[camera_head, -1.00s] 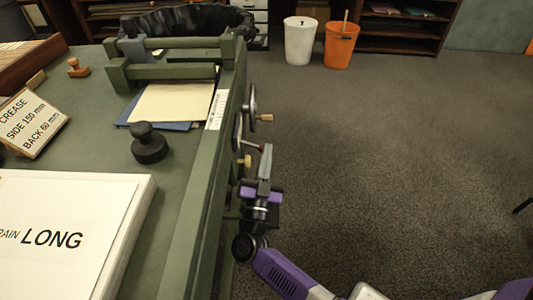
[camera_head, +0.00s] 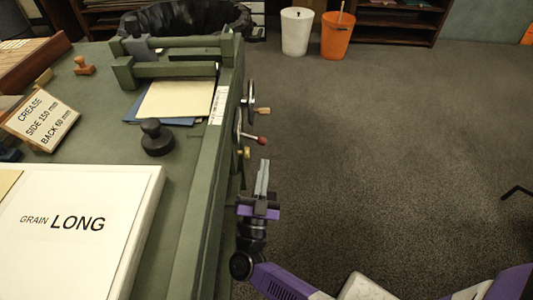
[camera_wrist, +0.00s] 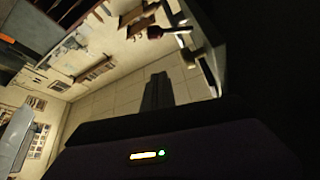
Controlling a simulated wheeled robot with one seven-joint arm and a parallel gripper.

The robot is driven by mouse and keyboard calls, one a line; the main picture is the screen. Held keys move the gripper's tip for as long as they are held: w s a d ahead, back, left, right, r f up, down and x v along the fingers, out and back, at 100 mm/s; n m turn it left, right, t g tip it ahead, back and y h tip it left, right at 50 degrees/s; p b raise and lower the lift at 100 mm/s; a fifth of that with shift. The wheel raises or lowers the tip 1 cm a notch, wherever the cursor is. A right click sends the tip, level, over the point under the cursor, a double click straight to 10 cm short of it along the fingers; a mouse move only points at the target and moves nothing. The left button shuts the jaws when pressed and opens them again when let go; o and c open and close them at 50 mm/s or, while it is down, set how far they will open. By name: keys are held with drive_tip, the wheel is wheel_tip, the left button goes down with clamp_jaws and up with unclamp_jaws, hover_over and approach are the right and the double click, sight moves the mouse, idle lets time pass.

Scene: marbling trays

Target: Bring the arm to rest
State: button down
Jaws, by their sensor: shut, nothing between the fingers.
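My gripper (camera_head: 262,178) is at the right side of the green bench in the head view, over the floor side of its edge. Its fingers are together with nothing between them and point away from me. The purple and black wrist lies behind them, and my purple and white arm runs to the lower right. In the wrist view the dark fingers (camera_wrist: 157,92) show closed at the middle, with a tilted view of the room beyond.
The green bench (camera_head: 203,170) carries a white stack marked GRAIN LONG (camera_head: 70,230), a black weight (camera_head: 157,138) and a crease sign (camera_head: 40,118). A red-knobbed lever (camera_head: 262,140) and handwheel (camera_head: 250,103) stick out ahead of my gripper.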

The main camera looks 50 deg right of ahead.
drive_tip(key=shift+s+a+f, duration=0.2)
drive_tip(key=shift+a, duration=0.25)
idle(0.3)
drive_tip(key=s+a+r+n+t+y, duration=0.1)
drive_tip(key=s+a+r+n+y, duration=0.1)
drive_tip(key=s+a+n+y, duration=0.45)
drive_tip(key=s+a+r+n+t+y, duration=0.1)
drive_tip(key=s+a+r+n+y, duration=0.25)
drive_tip(key=s+y, duration=0.55)
drive_tip(key=s+a+r+n+t+y, duration=0.1)
drive_tip(key=s+a+n+t+y, duration=0.1)
drive_tip(key=s+a+n+y, duration=0.6)
wheel_tip(320, 180, up, 24)
drive_tip(key=s+d+m+h+p, duration=0.2)
drive_tip(key=h+p, duration=0.1)
drive_tip(key=p, duration=2)
drive_tip(key=shift+s+d+g+p, duration=0.15)
drive_tip(key=shift+d+g+p, duration=0.15)
drive_tip(key=shift+d, duration=0.05)
drive_tip(key=shift+d+r, duration=0.1)
